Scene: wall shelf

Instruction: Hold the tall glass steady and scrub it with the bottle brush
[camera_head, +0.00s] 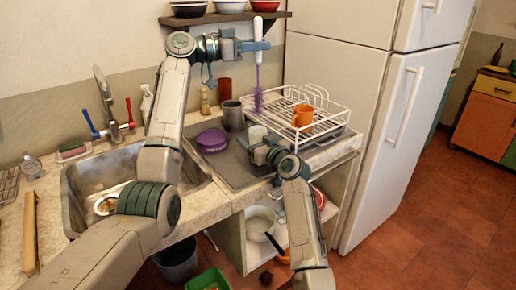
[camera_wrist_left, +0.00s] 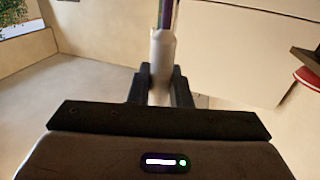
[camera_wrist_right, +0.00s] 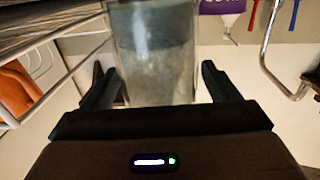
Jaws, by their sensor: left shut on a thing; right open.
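The bottle brush (camera_head: 258,82) has a white handle and purple bristles. My left gripper (camera_head: 259,46) is shut on its handle and holds it upright, bristles down, high above the counter. The handle also shows between the fingers in the left wrist view (camera_wrist_left: 162,55). The tall glass (camera_head: 257,132) is clear and stands beside the dish rack, below and near the bristles. My right gripper (camera_head: 257,148) is open at the glass. In the right wrist view the glass (camera_wrist_right: 153,55) lies between the open fingers, with gaps on both sides. The gripper partly hides its lower part in the head view.
A white wire dish rack (camera_head: 335,112) with an orange mug (camera_head: 302,115) stands right of the glass. A grey cup (camera_head: 233,116) and a purple round container (camera_head: 211,140) stand to its left. The sink (camera_head: 80,188) is further left. A shelf (camera_head: 222,19) with bowls is above.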

